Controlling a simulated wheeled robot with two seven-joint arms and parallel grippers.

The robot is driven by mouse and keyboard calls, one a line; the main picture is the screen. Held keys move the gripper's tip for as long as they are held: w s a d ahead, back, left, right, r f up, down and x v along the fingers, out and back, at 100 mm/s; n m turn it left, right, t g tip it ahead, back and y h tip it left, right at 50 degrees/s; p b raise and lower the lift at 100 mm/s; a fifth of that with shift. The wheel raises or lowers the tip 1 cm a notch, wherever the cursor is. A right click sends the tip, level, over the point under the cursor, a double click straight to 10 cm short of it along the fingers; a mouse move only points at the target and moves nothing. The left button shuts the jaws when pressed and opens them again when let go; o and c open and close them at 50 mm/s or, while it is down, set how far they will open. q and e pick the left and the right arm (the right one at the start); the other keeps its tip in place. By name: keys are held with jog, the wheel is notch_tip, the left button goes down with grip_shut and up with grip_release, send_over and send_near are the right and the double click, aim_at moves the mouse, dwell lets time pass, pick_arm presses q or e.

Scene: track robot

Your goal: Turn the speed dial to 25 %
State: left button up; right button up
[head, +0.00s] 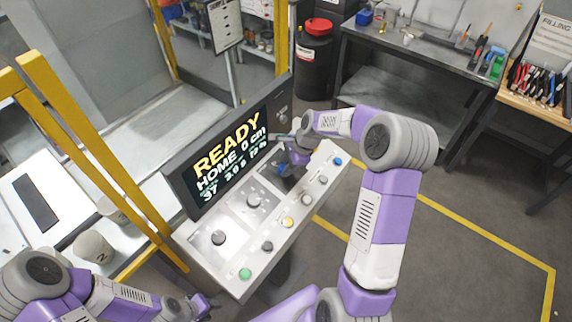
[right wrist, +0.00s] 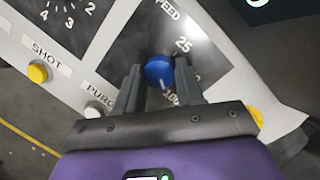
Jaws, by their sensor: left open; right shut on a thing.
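The speed dial is a round blue knob (right wrist: 158,72) with a white pointer line, on a dark plate marked SPEED, 25 and 100 in the right wrist view. Its pointer faces down in that picture, toward the 100 side and away from the 25. My right gripper (right wrist: 160,82) has one finger on each side of the knob and is shut on it. In the head view the right gripper (head: 286,164) is over the far part of the control panel (head: 180,243) and largely covers the dial. My left gripper (head: 203,304) is open and empty at the bottom, near the panel's front end.
A yellow frame stands at left, a tool bench (head: 420,50) at the back.

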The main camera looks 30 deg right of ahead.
jog(key=n+g, duration=0.1)
jog(key=n, duration=0.4)
jog(key=shift+w+n, duration=0.1)
jog(key=shift+n, duration=0.2)
jog(key=n+g+h, duration=0.1)
jog(key=n, duration=0.5)
jog(key=shift+a+r, duration=0.1)
jog(key=n+h, duration=0.1)
jog(key=n, duration=0.4)
jog(key=shift+a+n+g, duration=0.1)
jog(key=shift+n+g, duration=0.2)
jog(key=shift+g, duration=0.1)
jog(key=n, duration=0.2)
jog(key=n+h+b, duration=0.1)
jog(key=n, duration=0.2)
jog(key=shift+n+h, duration=0.3)
jog(key=o, duration=1)
jog(key=shift+a, duration=0.1)
